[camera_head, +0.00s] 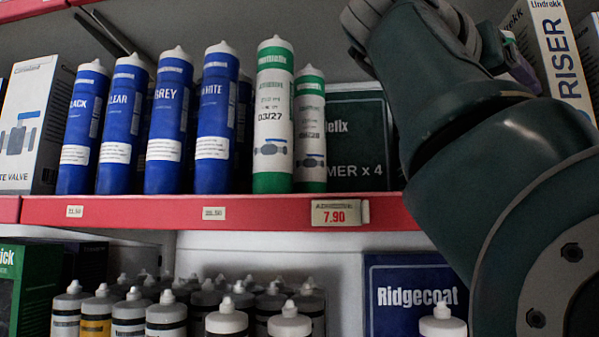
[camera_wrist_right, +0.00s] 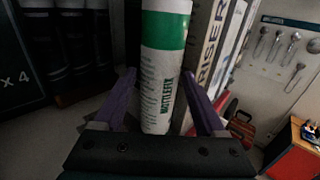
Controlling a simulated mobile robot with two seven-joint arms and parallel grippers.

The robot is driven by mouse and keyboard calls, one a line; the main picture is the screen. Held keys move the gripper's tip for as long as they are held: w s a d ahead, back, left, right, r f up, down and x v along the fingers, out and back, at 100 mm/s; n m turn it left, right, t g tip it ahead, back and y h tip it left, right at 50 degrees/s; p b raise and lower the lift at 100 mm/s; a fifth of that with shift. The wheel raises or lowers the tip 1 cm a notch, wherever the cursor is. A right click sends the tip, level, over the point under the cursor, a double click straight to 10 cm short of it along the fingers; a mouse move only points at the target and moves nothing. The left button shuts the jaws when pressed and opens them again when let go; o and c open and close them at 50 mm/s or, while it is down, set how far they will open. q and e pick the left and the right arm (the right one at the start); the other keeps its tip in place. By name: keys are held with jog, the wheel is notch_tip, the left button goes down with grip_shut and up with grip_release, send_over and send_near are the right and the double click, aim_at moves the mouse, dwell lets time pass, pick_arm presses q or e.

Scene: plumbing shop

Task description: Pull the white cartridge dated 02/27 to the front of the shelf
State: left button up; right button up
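A white cartridge with green bands (camera_head: 272,110), dated 03/27, stands upright at the front of the red-edged shelf (camera_head: 130,210). A smaller-looking white and green one (camera_head: 310,135) stands just right of it, its date seeming to end in 28. I see no 02/27 date. In the right wrist view a white and green cartridge (camera_wrist_right: 163,80) is between the purple fingers of my right gripper (camera_wrist_right: 159,75). Its date is not in sight, and I cannot tell whether both fingers touch it. In the head view my right arm hides this cartridge. My left gripper is out of view.
Blue cartridges (camera_head: 212,120) stand in a row to the left, beside a valve box (camera_head: 30,120). A dark box (camera_head: 350,140) is behind the white ones. A RISER box (camera_head: 555,50) stands at right. The lower shelf holds several cartridges and a Ridgecoat box (camera_head: 415,295).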

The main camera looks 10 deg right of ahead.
grip_shut()
dwell(0.3)
dwell(0.3)
